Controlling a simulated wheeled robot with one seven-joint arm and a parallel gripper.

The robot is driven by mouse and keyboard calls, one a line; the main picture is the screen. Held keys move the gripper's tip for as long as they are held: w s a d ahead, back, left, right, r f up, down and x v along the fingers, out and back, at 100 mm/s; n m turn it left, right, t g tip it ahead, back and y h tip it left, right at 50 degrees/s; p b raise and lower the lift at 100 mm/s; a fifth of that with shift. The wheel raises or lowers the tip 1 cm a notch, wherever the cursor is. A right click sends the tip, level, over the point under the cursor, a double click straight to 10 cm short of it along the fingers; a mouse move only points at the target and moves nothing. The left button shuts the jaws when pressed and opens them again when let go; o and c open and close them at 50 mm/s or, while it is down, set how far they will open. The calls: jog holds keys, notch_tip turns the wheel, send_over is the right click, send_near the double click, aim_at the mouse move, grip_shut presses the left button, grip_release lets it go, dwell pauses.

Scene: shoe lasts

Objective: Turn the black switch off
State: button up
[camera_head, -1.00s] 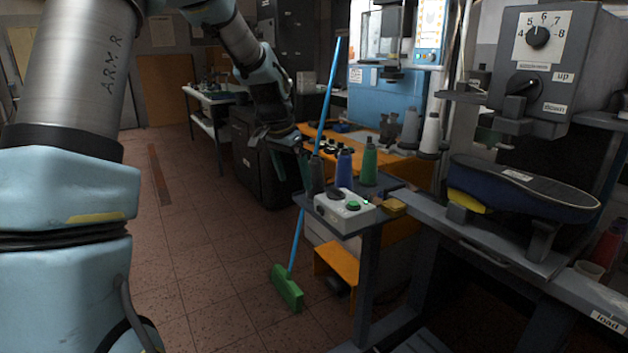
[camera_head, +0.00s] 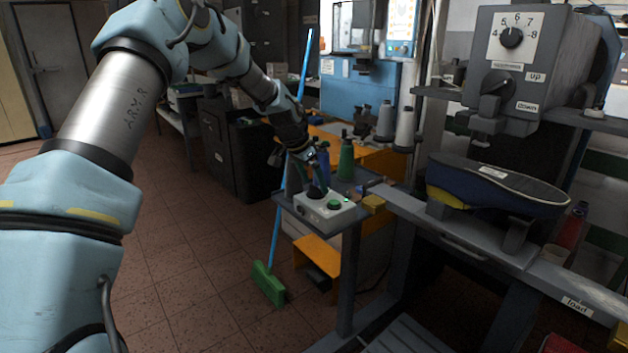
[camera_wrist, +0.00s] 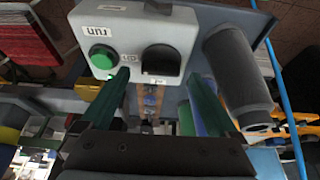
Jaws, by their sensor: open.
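The light grey control box (camera_head: 328,214) stands on a small dark shelf. On it are a green button (camera_wrist: 103,57) labelled "run" and the black switch (camera_wrist: 161,61), with a small label beside it. In the head view the black switch (camera_head: 315,192) is partly covered by my gripper (camera_head: 318,180), which is just above it. In the wrist view my gripper (camera_wrist: 158,76) has its two green fingers apart, one on each side of the switch.
Thread spools stand close behind the box, including a green one (camera_head: 346,160); a grey one (camera_wrist: 238,70) is close to the right finger in the wrist view. A blue-handled broom (camera_head: 268,284) leans left of the shelf. A press (camera_head: 540,75) stands at the right.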

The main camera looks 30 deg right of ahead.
jog(key=shift+w+d+f, duration=0.1)
jog(key=shift+d+f, duration=0.15)
jog(key=shift+f, duration=0.4)
jog(key=c, duration=1.4)
